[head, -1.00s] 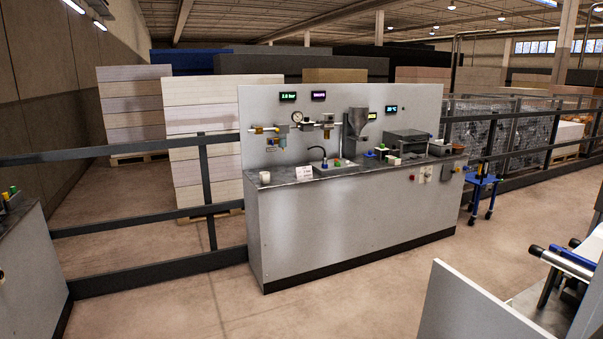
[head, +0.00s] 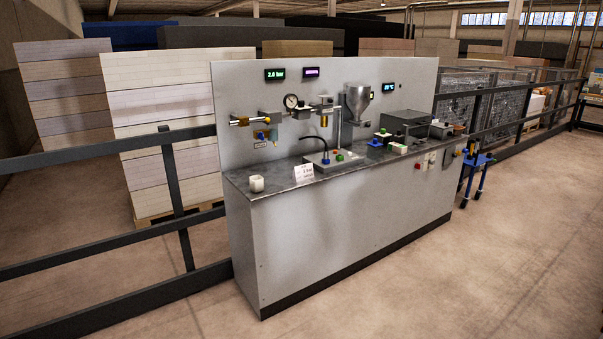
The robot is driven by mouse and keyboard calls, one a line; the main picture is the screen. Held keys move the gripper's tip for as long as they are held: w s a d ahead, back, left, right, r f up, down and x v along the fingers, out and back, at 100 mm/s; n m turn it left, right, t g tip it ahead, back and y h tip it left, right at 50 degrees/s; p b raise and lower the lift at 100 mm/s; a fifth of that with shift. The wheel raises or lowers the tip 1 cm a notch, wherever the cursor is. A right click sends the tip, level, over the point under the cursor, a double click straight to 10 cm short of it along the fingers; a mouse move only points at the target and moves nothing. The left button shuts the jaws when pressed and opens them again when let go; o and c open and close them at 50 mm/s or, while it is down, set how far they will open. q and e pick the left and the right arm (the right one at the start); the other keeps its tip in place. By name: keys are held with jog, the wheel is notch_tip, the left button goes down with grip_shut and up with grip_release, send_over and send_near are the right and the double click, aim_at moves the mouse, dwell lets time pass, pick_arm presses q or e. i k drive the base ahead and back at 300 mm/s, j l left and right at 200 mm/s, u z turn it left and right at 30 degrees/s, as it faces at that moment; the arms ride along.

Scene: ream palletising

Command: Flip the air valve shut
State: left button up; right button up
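The air line (head: 245,121) runs along the upright back panel of a grey bench, at the left of the panel. A round pressure gauge (head: 291,101) sits on it. A small valve-like fitting with orange and blue parts (head: 262,135) is below the line, above a small label. I take it for the air valve, but its handle position is too small to tell. A green display (head: 275,75) above seems to read 2.0 bar. Neither of my grippers is in view.
The bench (head: 330,230) carries a white cup (head: 257,184), a small sign (head: 303,173), a metal hopper (head: 359,101) and a dark box (head: 407,122). A black railing (head: 110,146) runs behind it. The floor in front is clear.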

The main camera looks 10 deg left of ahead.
aim_at(266, 119)
jog(key=i+j, duration=0.25)
jog(key=j, duration=0.2)
jog(key=i+j, duration=0.25)
jog(key=j, duration=0.15)
jog(key=i+j, duration=0.25)
jog(key=j, duration=0.2)
